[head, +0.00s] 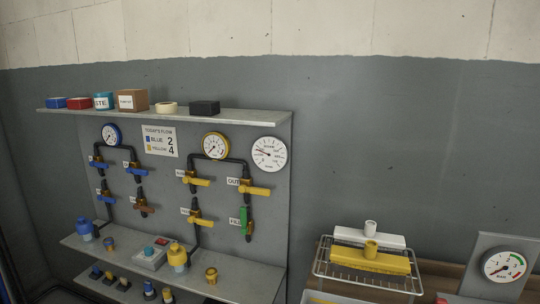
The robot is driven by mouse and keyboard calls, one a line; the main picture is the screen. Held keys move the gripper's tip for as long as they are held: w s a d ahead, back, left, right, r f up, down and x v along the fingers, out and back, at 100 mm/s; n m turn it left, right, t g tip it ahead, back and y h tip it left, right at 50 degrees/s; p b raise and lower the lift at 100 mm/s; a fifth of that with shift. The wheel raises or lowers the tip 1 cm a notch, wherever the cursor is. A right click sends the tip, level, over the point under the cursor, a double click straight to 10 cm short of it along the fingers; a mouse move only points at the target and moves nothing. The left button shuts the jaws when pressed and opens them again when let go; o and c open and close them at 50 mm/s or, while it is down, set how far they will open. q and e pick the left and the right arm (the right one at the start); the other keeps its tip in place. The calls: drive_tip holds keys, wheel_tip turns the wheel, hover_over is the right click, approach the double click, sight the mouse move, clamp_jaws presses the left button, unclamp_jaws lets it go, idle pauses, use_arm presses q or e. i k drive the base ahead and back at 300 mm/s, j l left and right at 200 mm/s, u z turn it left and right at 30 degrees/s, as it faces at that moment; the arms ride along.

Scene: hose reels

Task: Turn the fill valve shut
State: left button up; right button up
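The fill valve (245,219) is on the grey pipe panel, at the lower right of the yellow group in the head view. A small white label (235,222) beside it appears to read "FILL". Its green handle stands upright, in line with the dark vertical pipe. Above it, a valve with a yellow lever (256,190) by the "OUT" label has its lever pointing right, across the pipe. Neither of my grippers is in view, and nothing touches the fill valve.
Other blue, yellow and orange levers and round gauges (268,154) share the panel. A shelf (240,116) with small boxes juts out above. A lower shelf (225,290) holds fittings. A wire rack (365,276) with yellow and white brush heads stands right. Space before the fill valve looks clear.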

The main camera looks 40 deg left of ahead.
sight(243, 210)
drive_tip(key=u, duration=1.35)
